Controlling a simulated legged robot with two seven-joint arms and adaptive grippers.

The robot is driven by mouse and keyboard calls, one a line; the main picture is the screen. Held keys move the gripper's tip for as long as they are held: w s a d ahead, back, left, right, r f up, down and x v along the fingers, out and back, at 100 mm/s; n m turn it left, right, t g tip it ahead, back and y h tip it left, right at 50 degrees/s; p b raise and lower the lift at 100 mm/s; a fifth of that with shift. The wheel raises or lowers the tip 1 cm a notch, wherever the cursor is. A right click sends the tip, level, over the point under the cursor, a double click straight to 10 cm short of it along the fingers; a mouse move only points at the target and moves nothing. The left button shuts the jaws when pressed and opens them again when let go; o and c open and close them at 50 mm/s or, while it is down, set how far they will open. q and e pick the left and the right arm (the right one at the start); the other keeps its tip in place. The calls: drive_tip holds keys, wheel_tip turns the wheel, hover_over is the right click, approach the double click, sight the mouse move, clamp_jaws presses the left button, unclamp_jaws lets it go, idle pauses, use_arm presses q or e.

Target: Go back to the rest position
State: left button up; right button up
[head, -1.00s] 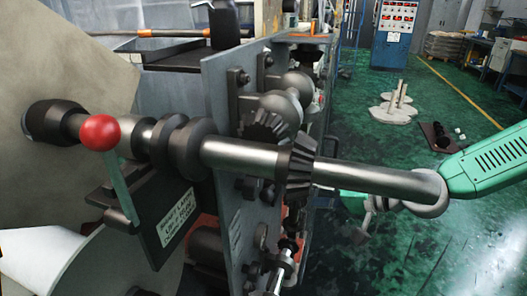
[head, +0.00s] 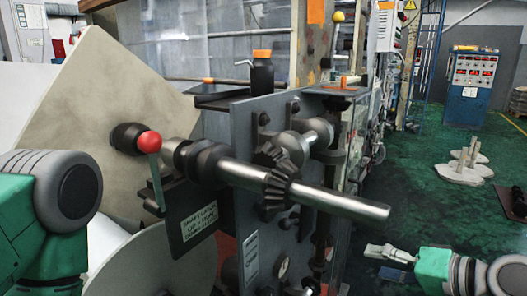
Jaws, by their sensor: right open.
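My right gripper (head: 388,256) shows at the lower right, its pale fingers pointing left from my green and grey forearm. It is open, with nothing seen between its fingers. It is in front of the green floor, below and apart from the free end of the steel shaft (head: 345,203). My left arm comes in at the left edge as a green link with a big grey joint; its gripper is out of the picture. The film machine (head: 245,130) fills the middle, with a red-knobbed lever (head: 149,143) and a labelled plate (head: 199,222).
A black bottle with an orange cap (head: 262,74) stands on top of the machine. A blue control cabinet (head: 470,85) and pale round bases with posts (head: 461,172) stand at the right. The green floor (head: 425,160) there has open room.

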drive_tip(key=s+f+n+g+h, duration=0.1)
drive_tip(key=s+f+g+h, duration=0.15)
drive_tip(key=s+f, duration=0.6)
drive_tip(key=s+f+n+g+h, duration=0.15)
drive_tip(key=s+f+g, duration=0.35)
drive_tip(key=f, duration=0.7)
drive_tip(key=s+d+f+n+g+h, duration=0.1)
drive_tip(key=s+d+f+h, duration=0.1)
drive_tip(key=s, duration=0.4)
drive_tip(key=s+d+f+n+g+h, duration=0.1)
drive_tip(key=s+d+f+n+h, duration=0.1)
drive_tip(key=s+f, duration=0.3)
drive_tip(key=shift+s+d+h, duration=0.3)
drive_tip(key=shift+s+d, duration=0.5)
drive_tip(key=shift+s, duration=0.4)
drive_tip(key=shift+w+a, duration=0.1)
drive_tip(key=shift+a, duration=0.05)
